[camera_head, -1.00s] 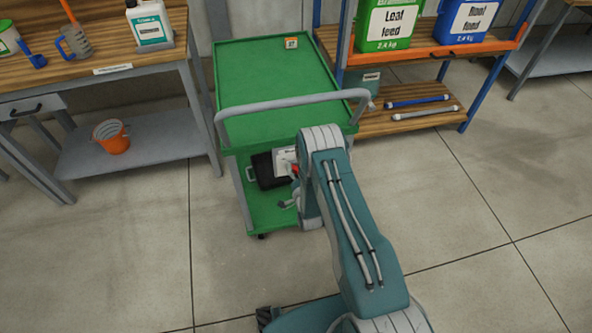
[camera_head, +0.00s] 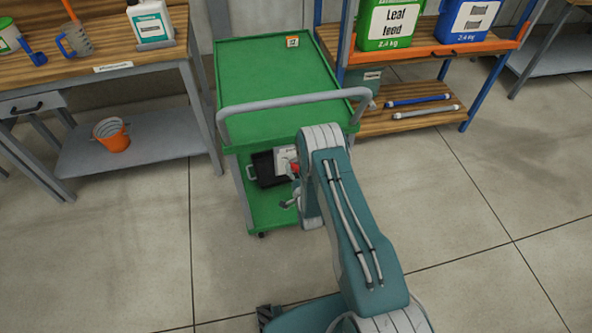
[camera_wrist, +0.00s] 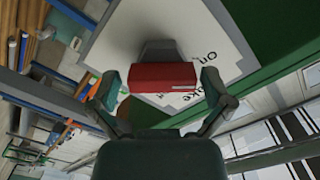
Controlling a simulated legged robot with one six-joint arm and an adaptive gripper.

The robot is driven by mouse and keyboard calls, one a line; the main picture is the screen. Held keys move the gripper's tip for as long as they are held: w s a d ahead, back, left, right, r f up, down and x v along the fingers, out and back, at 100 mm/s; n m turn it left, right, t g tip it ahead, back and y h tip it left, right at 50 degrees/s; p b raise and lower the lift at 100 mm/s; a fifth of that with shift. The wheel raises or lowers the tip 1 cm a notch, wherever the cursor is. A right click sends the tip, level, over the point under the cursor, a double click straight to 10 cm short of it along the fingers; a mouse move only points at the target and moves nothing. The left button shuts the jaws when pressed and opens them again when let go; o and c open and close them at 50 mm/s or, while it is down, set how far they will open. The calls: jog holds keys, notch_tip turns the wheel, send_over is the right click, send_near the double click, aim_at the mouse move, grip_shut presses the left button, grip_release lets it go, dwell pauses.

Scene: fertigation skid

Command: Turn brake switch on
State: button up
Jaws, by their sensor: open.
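The brake switch is a red block-shaped handle (camera_wrist: 163,77) on a grey stem, in the middle of the wrist view. It stands out from a white plate (camera_wrist: 215,38), where "On" and part of "Brake" can be read. In the head view the plate (camera_head: 283,158) is on the near end of the green cart, below its push bar, with a bit of red (camera_head: 295,168) beside my arm. My gripper (camera_wrist: 163,88) is open, with one finger on each side of the red handle and visible gaps between. My arm hides most of my gripper in the head view.
The green cart (camera_head: 270,75) has a grey push bar (camera_head: 290,102) above the switch. A dark box (camera_head: 264,168) sits left of the plate. A workbench (camera_head: 95,68) stands left and a shelf (camera_head: 400,122) with tubs right. The floor in front is clear.

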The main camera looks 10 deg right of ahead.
jog(key=shift+s, duration=0.1)
jog(key=s, duration=1.1)
jog(key=shift+s, duration=0.35)
jog(key=w+r+n+g, duration=0.2)
jog(key=w+r, duration=0.3)
jog(key=r, duration=0.6)
jog(key=w+r+n+g, duration=0.15)
jog(key=w+r, duration=0.35)
jog(key=r, duration=0.5)
jog(key=s+r+n+g, duration=0.2)
jog(key=s+r+g, duration=0.35)
jog(key=r, duration=0.75)
jog(key=s+r+n+g, duration=0.1)
jog(key=s+r, duration=0.2)
jog(key=s, duration=0.6)
jog(key=s+r+n+g, duration=0.1)
jog(key=s+r, duration=0.3)
jog(key=s, duration=0.6)
jog(key=s+r+n+g, duration=0.1)
jog(key=s+r, duration=0.2)
jog(key=s, duration=0.6)
jog(key=shift+s+r, duration=0.15)
jog(key=shift+s, duration=0.05)
